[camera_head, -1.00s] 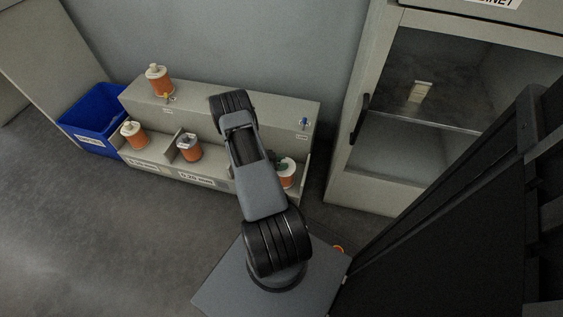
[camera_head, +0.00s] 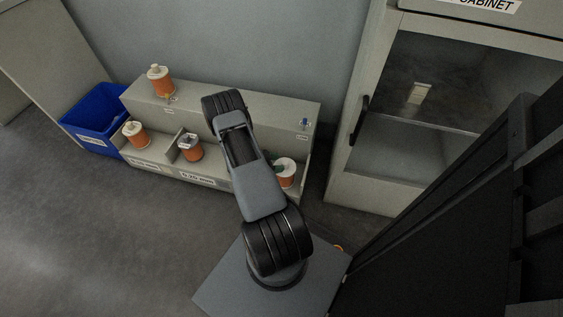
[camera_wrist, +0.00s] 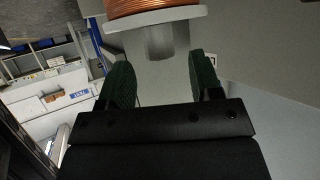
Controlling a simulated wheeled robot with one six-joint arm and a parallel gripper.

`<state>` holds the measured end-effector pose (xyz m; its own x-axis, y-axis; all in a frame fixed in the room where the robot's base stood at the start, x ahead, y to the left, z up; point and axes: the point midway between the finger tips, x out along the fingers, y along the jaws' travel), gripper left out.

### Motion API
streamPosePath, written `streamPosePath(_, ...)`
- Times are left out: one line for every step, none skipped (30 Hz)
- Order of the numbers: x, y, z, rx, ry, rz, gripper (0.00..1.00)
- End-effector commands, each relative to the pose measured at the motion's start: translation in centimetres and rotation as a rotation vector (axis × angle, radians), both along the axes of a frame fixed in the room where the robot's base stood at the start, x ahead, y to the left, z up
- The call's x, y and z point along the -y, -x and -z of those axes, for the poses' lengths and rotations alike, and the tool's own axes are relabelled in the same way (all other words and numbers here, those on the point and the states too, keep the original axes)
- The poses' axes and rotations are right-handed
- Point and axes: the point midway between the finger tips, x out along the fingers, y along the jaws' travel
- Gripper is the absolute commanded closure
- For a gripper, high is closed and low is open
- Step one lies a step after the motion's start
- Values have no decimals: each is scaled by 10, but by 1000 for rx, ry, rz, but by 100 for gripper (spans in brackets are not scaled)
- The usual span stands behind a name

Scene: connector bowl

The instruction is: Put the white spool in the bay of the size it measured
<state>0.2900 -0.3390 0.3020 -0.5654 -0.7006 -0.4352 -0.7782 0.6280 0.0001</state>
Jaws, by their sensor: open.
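Several spools with orange windings stand on a grey bench unit. One with a pale top (camera_head: 159,80) is on the upper ledge at left, one with a pale top (camera_head: 136,133) in the left bay, and one with a grey top (camera_head: 190,148) in the middle bay. A white-topped spool (camera_head: 286,171) is in the right bay; which one is the task's white spool I cannot tell for sure. My gripper (camera_wrist: 164,70) is open, with green-padded fingers. A copper-wound spool with a white flange (camera_wrist: 156,17) and grey hub lies ahead, its hub end between the fingers, apart from both.
A blue bin (camera_head: 92,118) stands left of the bench unit. The middle bay's front label (camera_head: 197,178) seems to read 0.20 mm. A grey cabinet (camera_head: 350,165) stands at right, with a small pale block (camera_head: 420,92) on its shelf. The floor at left is clear.

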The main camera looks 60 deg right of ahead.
Motion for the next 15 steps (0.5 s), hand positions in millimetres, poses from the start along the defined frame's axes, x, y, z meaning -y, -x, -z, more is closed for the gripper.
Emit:
streamPosePath(-7,-8,-9,1,1,-5,41)
streamPosePath(-12,-11,-12,2,1,-5,41)
streamPosePath(-18,-16,-16,2,0,-5,41)
streamPosePath(-22,-19,-18,2,1,-5,41)
streamPosePath(-26,-22,-20,2,1,-5,41)
streamPosePath(-31,-26,-23,2,2,-3,41)
streamPosePath(-35,-29,-26,1,1,-4,41)
streamPosePath(-38,-32,-28,1,1,-4,41)
streamPosePath(-43,-36,-30,1,1,-3,41)
streamPosePath(-46,-38,-32,0,0,-3,41)
streamPosePath(-49,-40,-33,0,0,-3,41)
streamPosePath(-52,-43,-35,0,0,-3,41)
streamPosePath(-55,-45,-36,1,1,-2,41)
streamPosePath(-57,-46,-37,1,1,-2,41)
streamPosePath(-59,-48,-38,1,1,-2,41)
